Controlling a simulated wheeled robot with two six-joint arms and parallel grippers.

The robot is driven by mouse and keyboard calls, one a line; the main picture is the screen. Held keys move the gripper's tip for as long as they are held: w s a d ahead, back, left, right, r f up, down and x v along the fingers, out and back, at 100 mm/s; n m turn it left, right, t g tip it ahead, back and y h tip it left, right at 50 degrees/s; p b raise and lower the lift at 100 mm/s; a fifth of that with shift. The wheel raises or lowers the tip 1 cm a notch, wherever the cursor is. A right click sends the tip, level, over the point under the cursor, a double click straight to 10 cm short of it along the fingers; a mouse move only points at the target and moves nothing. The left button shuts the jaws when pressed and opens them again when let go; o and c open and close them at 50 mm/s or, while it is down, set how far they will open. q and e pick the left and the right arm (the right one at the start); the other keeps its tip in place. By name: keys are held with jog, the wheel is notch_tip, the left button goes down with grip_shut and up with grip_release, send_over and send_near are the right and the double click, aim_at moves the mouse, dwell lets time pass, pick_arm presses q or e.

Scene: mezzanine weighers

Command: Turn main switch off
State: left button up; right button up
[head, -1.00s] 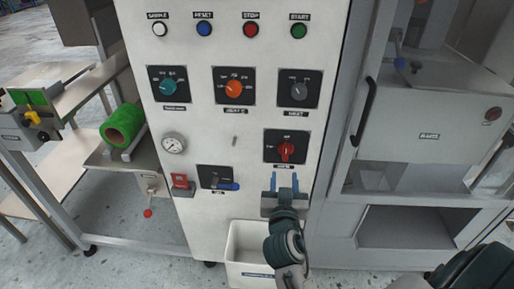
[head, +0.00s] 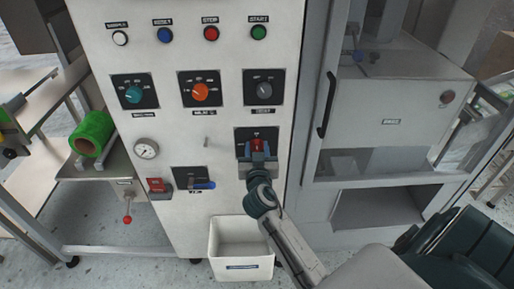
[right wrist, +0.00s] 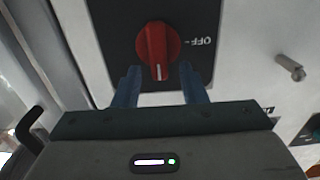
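The main switch is a red rotary knob (head: 257,145) on a black plate (head: 242,134), low on the right of the white control panel. In the right wrist view the knob (right wrist: 157,50) shows its white pointer mark toward the bottom of the picture, while the OFF label (right wrist: 202,41) is on the right, so the pointer is not at OFF. My right gripper (right wrist: 160,85) is open and empty. Its two blue fingers are just below the knob in that view, one toward each side; I cannot tell whether they touch it. My left gripper is not in view.
Above are the teal (head: 133,95), orange (head: 200,92) and grey (head: 264,90) knobs and several push buttons. A blue-handled switch (head: 203,185) and red device (head: 157,185) sit lower left. A white bin (head: 241,240) stands below. A metal peg (right wrist: 291,68) sticks out near the plate.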

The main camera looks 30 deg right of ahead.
grip_shut()
jog(key=shift+a+n, duration=0.1)
jog(key=shift+n, duration=0.3)
jog(key=n, duration=0.2)
jog(key=shift+w+a+f+n, duration=0.1)
jog(key=shift+a+n, duration=0.1)
jog(key=shift+n, duration=0.2)
jog(key=n, duration=0.3)
jog(key=shift+w+a+f+n, duration=0.15)
jog(key=shift+w+a+n, duration=0.05)
jog(key=shift+a+n, duration=0.1)
jog(key=n, duration=0.3)
jog(key=f+n+p, duration=0.1)
jog(key=n, duration=0.3)
jog(key=n+p, duration=0.1)
jog(key=n, duration=0.2)
jog(key=shift+w+a+f+n, duration=0.2)
jog(key=shift+a+f+n, duration=0.15)
jog(key=shift+f+n, duration=0.05)
